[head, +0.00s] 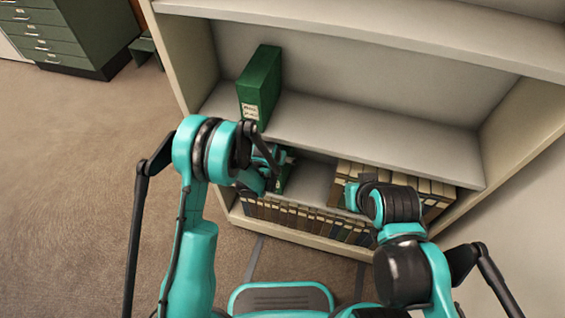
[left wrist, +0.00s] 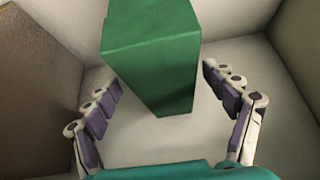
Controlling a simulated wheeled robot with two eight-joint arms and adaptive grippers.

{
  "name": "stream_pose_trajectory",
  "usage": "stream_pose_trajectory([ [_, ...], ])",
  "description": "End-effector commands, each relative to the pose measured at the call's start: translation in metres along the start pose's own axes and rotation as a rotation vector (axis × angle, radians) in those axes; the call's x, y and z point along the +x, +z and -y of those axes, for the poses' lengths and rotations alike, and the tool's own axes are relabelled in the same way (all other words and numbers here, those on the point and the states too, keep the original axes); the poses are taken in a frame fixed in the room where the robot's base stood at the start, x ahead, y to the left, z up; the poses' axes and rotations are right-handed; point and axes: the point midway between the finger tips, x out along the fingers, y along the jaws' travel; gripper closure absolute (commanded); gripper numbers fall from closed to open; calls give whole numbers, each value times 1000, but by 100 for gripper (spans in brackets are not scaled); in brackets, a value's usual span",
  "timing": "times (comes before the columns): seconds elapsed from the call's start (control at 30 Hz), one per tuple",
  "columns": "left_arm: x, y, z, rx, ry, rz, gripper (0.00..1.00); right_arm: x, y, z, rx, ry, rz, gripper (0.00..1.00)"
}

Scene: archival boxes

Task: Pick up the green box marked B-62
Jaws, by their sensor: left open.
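A tall green box (head: 259,88) with a white label stands upright at the left of the upper open shelf; its lettering is too small to read. A second green box (head: 289,174) shows partly on the shelf below, largely hidden behind my left gripper (head: 268,162). In the left wrist view a green box (left wrist: 152,55) stands between the spread fingers of my left gripper (left wrist: 162,80), with a gap on both sides. No label shows on that face. My left gripper is open and empty. My right arm's end (head: 352,195) is before the lower shelf; its fingers cannot be made out.
The upper shelf (head: 370,130) is clear right of the green box. A green drawer cabinet (head: 75,35) stands far left on brown carpet.

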Motion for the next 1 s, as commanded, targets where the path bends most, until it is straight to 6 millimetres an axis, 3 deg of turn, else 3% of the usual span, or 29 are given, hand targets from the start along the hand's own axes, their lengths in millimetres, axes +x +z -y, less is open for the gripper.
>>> stream_pose_trajectory([
  [0.43, 59, 8, 4, -1, 0, 0, 16, 27, 19, 0, 0, 0, 0, 100],
  [0.7, 63, 6, 3, 0, 0, 0, 16, 26, 19, 0, 0, 0, 0, 100],
  [1.0, 63, 6, 3, 0, 0, 0, 88, 27, 19, 0, 0, 0, 0, 100],
])
